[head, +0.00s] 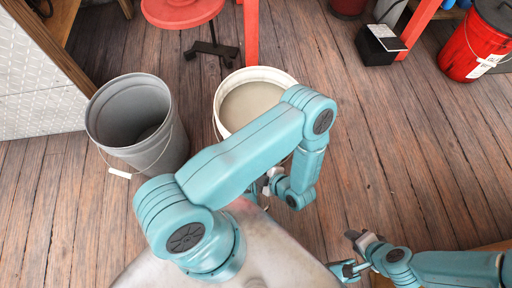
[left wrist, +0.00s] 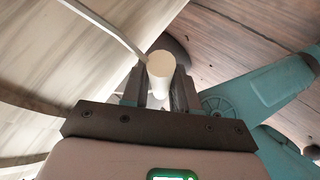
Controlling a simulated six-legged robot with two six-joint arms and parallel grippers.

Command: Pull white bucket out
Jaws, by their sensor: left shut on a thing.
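The white bucket (head: 258,73) stands upright on the wooden floor near the middle of the head view. Its inside looks pale grey, and my left arm hides its near right side. My left gripper (head: 268,186) is at the bucket's near side, partly hidden by the arm. In the left wrist view my left gripper (left wrist: 160,92) is shut on the bucket's white handle grip (left wrist: 161,70), with the bail running up and left. My right gripper (head: 347,253) is at the lower right, apart from the bucket, with its fingers spread and empty.
A grey bucket (head: 140,120) stands close to the left. A red stool (head: 182,10) with a dark caster base (head: 212,50) and a red post (head: 251,30) stand behind. A red bucket (head: 470,48) and a black box (head: 377,45) are at back right. Floor right of the white bucket is clear.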

